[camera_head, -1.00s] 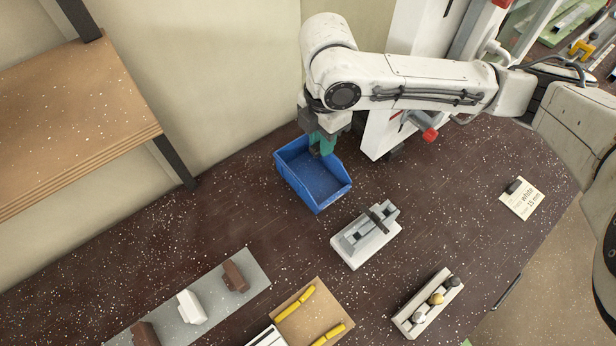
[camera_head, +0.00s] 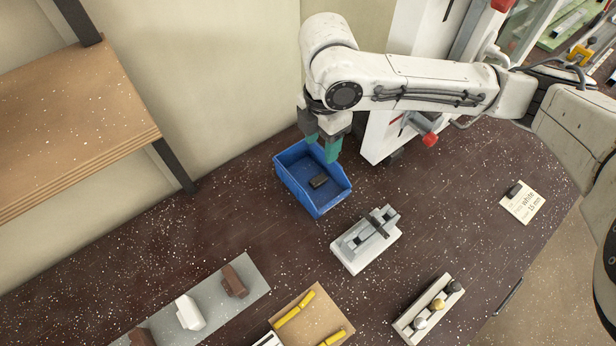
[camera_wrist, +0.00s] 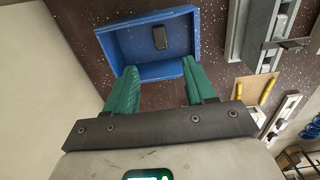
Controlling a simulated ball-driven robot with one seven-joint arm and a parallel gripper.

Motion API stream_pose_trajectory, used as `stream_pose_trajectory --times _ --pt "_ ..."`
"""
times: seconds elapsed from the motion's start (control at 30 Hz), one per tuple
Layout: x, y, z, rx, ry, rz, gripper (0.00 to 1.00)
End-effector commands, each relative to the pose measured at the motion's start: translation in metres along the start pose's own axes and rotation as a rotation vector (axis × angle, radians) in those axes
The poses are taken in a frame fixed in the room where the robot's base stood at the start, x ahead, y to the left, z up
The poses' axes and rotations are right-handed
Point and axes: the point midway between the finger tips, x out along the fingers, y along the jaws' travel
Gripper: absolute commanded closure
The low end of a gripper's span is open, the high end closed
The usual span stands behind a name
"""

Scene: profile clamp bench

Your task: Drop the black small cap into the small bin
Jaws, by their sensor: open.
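The black small cap (camera_head: 319,181) lies on the floor of the blue small bin (camera_head: 328,204), toward its right side in the head view. In the wrist view the cap (camera_wrist: 159,38) lies in the bin near its far wall, with the bin's rim (camera_wrist: 110,42) around it. My gripper (camera_head: 322,148) is above the back part of the bin. Its two green fingers are spread apart with nothing between them, also in the wrist view (camera_wrist: 157,78).
A grey clamp fixture (camera_head: 366,242) stands right of the bin. A tray of round knobs (camera_head: 428,309), a board with yellow parts (camera_head: 311,318) and a grey mat with blocks (camera_head: 208,304) are nearer. A labelled card (camera_head: 523,203) lies at right. The bench left of the bin is clear.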

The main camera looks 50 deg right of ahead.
Motion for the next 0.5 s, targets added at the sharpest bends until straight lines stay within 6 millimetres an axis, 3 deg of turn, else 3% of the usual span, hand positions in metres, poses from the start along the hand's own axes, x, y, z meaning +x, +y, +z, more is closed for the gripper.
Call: stream_pose_trajectory --times 0.3,0.5 --pt "-0.049 0.000 0.000 -0.001 -0.001 0.001 0.45" --pt "-0.064 0.000 0.000 -0.002 -0.002 0.000 0.45"
